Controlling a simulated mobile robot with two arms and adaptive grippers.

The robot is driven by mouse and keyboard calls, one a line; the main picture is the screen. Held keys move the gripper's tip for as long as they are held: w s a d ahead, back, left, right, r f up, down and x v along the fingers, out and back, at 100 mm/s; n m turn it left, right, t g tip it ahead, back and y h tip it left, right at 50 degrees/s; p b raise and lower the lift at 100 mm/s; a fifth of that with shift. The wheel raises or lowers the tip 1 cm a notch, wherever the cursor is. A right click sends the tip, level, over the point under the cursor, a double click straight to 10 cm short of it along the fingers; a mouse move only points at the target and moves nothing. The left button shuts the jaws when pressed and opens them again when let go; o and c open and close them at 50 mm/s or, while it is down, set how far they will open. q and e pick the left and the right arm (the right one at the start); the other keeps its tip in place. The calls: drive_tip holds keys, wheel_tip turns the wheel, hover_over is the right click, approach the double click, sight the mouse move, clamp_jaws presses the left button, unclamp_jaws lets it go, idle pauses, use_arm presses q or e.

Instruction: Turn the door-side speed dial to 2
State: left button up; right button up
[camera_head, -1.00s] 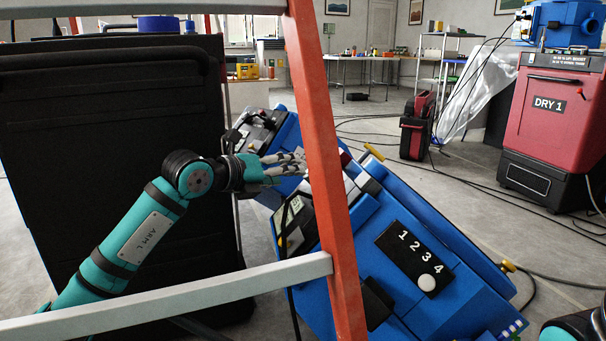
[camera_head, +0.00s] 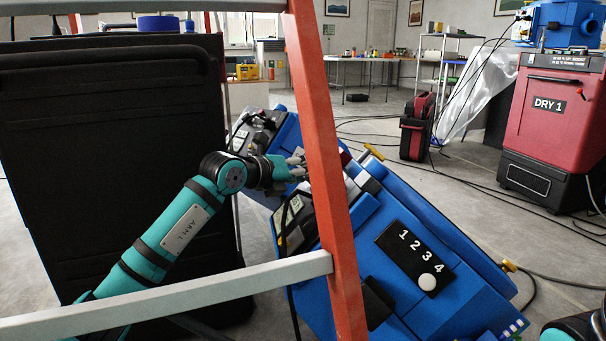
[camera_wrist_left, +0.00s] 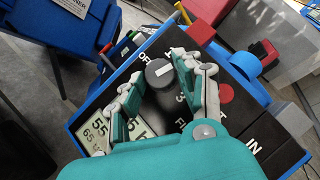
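The speed dial (camera_wrist_left: 159,73) is a dark round knob with a white bar, on the black panel (camera_wrist_left: 265,122) of a tilted blue machine (camera_head: 365,225). Letters of OFF, a 3 and part of another word show around it; my fingers cover other marks, so I cannot tell which setting the bar points at. My left gripper (camera_wrist_left: 158,78) is open, its fingers on either side of the dial; contact is unclear. In the head view the left gripper (camera_head: 295,166) is partly behind the orange ladder leg. My right gripper is out of view.
The orange ladder leg (camera_head: 325,170) and pale rung (camera_head: 180,295) stand in front of my left arm. A red button (camera_wrist_left: 227,92) and lit display (camera_wrist_left: 98,130) flank the dial. A black case (camera_head: 110,130) stands left. Cables cross the floor.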

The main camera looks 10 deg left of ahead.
use_arm(q)
drive_tip(key=c, duration=0.5)
drive_tip(key=shift+a+m+h+p, duration=0.1)
drive_tip(key=shift+m+h+p, duration=0.5)
drive_tip(key=shift+m+p, duration=0.25)
drive_tip(key=shift+f+m+h, duration=0.2)
drive_tip(key=shift+m+h, duration=0.4)
drive_tip(key=shift+m, duration=0.45)
drive_tip(key=o, duration=1.2)
drive_tip(key=shift+c, duration=0.2)
drive_tip(key=shift+a+r, duration=0.1)
